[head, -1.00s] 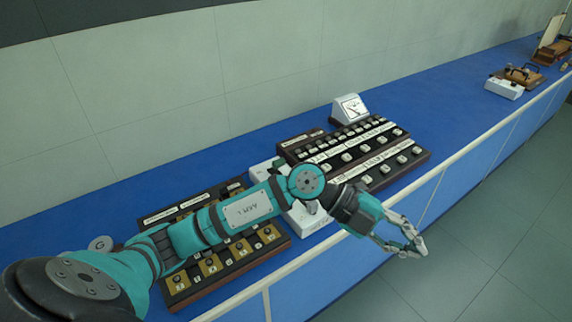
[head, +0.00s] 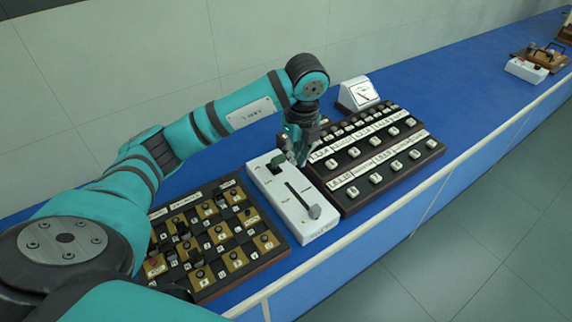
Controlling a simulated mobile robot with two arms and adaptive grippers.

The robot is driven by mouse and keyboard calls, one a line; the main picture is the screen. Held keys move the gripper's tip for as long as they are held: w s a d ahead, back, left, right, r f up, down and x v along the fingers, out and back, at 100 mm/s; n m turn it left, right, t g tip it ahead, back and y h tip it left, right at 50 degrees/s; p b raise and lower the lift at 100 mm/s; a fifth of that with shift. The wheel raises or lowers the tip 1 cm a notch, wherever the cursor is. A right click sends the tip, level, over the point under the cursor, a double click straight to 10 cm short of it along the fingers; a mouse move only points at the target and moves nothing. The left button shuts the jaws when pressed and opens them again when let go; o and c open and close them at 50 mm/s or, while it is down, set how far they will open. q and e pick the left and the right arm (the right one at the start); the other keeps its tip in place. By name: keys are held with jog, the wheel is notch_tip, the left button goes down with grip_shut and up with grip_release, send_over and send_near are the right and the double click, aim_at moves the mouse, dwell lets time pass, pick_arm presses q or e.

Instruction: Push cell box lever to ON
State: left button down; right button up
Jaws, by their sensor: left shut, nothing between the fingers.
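A long white box (head: 318,232), seemingly the cell box, lies between two dark panels. A slotted lever with a grey knob (head: 315,211) sits at the near end of its slot. A small dark switch (head: 277,167) stands near the box's far end; the labels are too small to read. My left gripper (head: 302,161) points down over the box's far right part, near the slot's far end. Its fingers are shut and empty. I cannot tell whether the fingertips touch the box. My right gripper is not in view.
A dark panel with brass plates and knobs (head: 208,275) lies left of the box. A stepped panel with several white knobs (head: 358,206) stands close on its right. A white meter (head: 358,94) is behind.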

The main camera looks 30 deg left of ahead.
aim_at(277, 163)
pick_arm(q)
jog(key=f+p, duration=0.1)
jog(key=f, duration=0.2)
jog(key=f+p, duration=0.1)
jog(key=f, duration=0.3)
jog(key=a+f+p, duration=0.1)
jog(key=f, duration=0.2)
jog(key=shift+w+f, duration=0.15)
jog(key=shift+w, duration=0.05)
jog(key=shift+w+a+r+p, duration=0.3)
jog(key=shift+a+r+p, duration=0.15)
jog(key=shift+a, duration=0.15)
jog(key=shift+w+a+r+p, duration=0.3)
jog(key=shift+a+r+p, duration=0.1)
jog(key=shift+a, duration=0.2)
jog(key=shift+w+a+r, duration=0.1)
jog(key=shift+w+a, duration=0.05)
jog(key=shift+a, duration=0.35)
